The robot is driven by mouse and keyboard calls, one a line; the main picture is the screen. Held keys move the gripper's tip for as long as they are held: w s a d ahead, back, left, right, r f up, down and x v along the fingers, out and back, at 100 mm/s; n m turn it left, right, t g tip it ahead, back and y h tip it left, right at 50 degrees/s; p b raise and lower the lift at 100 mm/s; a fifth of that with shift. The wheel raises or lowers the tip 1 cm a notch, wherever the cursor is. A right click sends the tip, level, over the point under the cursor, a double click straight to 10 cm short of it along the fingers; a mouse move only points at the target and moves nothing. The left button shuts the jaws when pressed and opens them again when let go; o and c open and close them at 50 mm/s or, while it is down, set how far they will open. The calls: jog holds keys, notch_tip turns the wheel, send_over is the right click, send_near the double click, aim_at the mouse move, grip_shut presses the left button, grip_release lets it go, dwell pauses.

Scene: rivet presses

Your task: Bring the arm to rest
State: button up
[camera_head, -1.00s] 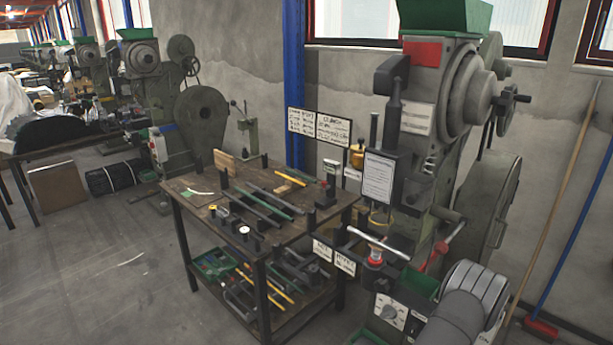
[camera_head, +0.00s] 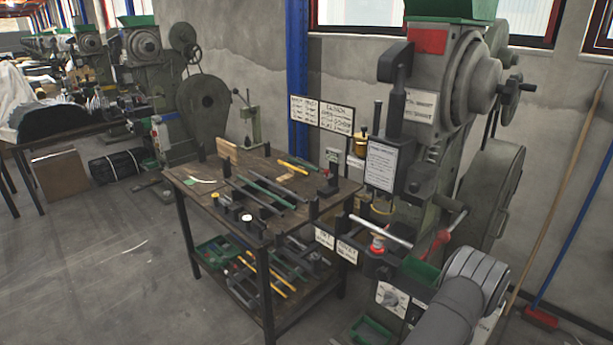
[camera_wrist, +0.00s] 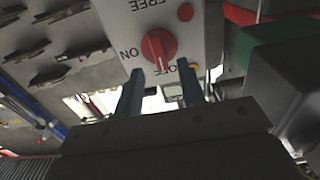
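In the wrist view my gripper (camera_wrist: 160,68) shows two dark fingers standing apart with nothing held between them. Just beyond the fingertips is a red rotary knob (camera_wrist: 158,48) on a pale control panel (camera_wrist: 120,15) with upside-down lettering, including "FREE" and "ON". I cannot tell whether a finger touches the panel. In the head view my grey arm reaches in from the lower right, by the rivet press (camera_head: 440,120). My gripper is out of sight there. A pale box with a dial (camera_head: 392,298) shows beside the arm, partly hidden.
A wooden workbench (camera_head: 205,192) with tools and a lower shelf stands left of the press. A silver bar (camera_head: 380,230) and a red-handled lever (camera_head: 440,240) jut from the press. A green tray (camera_head: 370,332) lies low near the arm.

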jog(key=x, duration=0.5)
jog(key=s+a+m, duration=0.1)
jog(key=s+a, duration=1.2)
jog(key=w+d+m, duration=0.8)
jog(key=w+d, duration=0.4)
jog(key=shift+f, duration=0.2)
jog(key=o, duration=1.3)
jog(key=shift+o, duration=0.5)
jog(key=s+a+r+n+g+y, duration=0.3)
jog(key=s+a+r+n, duration=0.1)
jog(key=s+a+n, duration=0.2)
jog(key=a+n, duration=0.1)
jog(key=n, duration=0.1)
jog(key=shift+s+a+n, duration=0.15)
jog(key=shift+s+n, duration=0.15)
jog(key=shift+s, duration=0.1)
jog(key=x, duration=0.9)
jog(key=shift+w+d+f, duration=0.2)
jog(key=shift+f, duration=0.15)
